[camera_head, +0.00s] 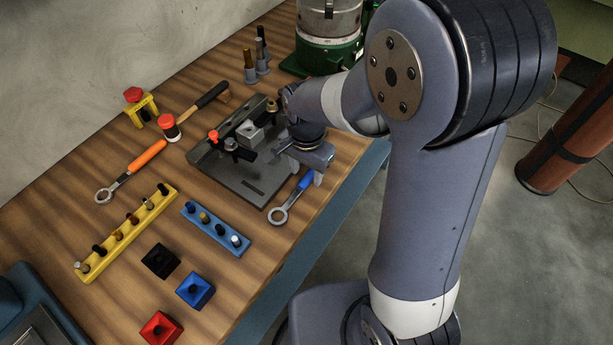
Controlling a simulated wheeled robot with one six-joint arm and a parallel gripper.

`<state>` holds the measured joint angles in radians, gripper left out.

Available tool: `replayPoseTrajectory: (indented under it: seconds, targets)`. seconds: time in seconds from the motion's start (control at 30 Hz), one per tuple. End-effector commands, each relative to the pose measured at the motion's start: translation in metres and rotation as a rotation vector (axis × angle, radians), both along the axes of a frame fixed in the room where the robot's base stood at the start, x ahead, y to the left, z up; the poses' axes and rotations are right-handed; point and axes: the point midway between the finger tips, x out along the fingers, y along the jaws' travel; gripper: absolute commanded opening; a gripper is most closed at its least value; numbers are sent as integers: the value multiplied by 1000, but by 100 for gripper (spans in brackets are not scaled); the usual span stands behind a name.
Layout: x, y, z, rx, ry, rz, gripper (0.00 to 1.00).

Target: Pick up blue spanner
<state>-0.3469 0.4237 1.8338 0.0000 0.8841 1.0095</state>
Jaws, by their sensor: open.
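The blue spanner (305,183) lies on the wooden cart top near its front edge, just right of the grey fixture plate. Its blue handle points up and right, and its silver ring end (278,216) faces down and left. My gripper (298,172) is above the handle end of the spanner, with its fingers pointing down. It is open and holds nothing that I can see. The upper end of the handle is partly hidden by my gripper. I cannot tell how much height is left between the fingers and the handle.
The grey fixture plate (225,181) with clamps stands close left of the spanner. An orange-handled spanner (146,157), a hammer (202,106), a yellow peg rack (130,228), a blue peg rack (214,229) and small black, blue and red blocks occupy the top. A green machine (324,52) stands behind.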

Motion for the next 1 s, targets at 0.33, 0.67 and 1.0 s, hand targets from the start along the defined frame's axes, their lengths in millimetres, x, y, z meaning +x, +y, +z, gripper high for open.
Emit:
replayPoseTrajectory:
  seconds: [0.33,0.67,1.0]
  targets:
    - [0,0,-15,0,0,0,46]
    - [0,0,-15,0,0,0,24]
    - [0,0,-15,0,0,0,0]
